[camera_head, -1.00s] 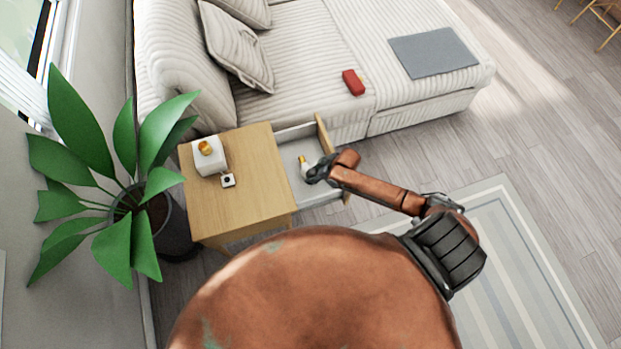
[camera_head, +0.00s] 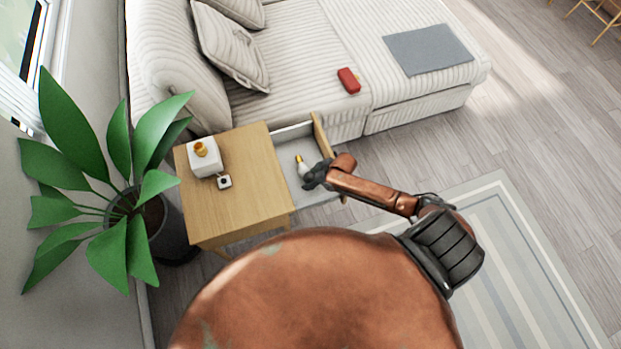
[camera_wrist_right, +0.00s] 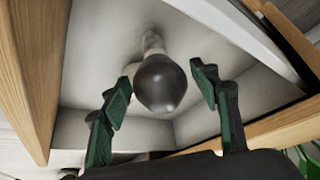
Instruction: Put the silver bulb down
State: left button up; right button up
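The silver bulb (camera_wrist_right: 161,84) shows in the right wrist view as a dark, shiny globe with its narrow base pointing away. It is inside the open drawer (camera_wrist_right: 85,60), over the pale drawer floor. My right gripper (camera_wrist_right: 162,88) is open, with one green-padded finger on each side of the bulb and a visible gap on both sides. In the head view my right gripper (camera_head: 310,181) reaches into the drawer (camera_head: 292,134). A small white and yellowish bulb shape (camera_head: 302,165) shows beside it; I cannot tell if it is the silver one. My left gripper is not in view.
A potted plant (camera_head: 130,225) stands left. The sofa (camera_head: 300,60) is behind, with a red object (camera_head: 348,80) on it.

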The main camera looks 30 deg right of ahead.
jog(key=shift+r, duration=0.2)
jog(key=p+v, duration=0.3)
jog(key=v, duration=0.9)
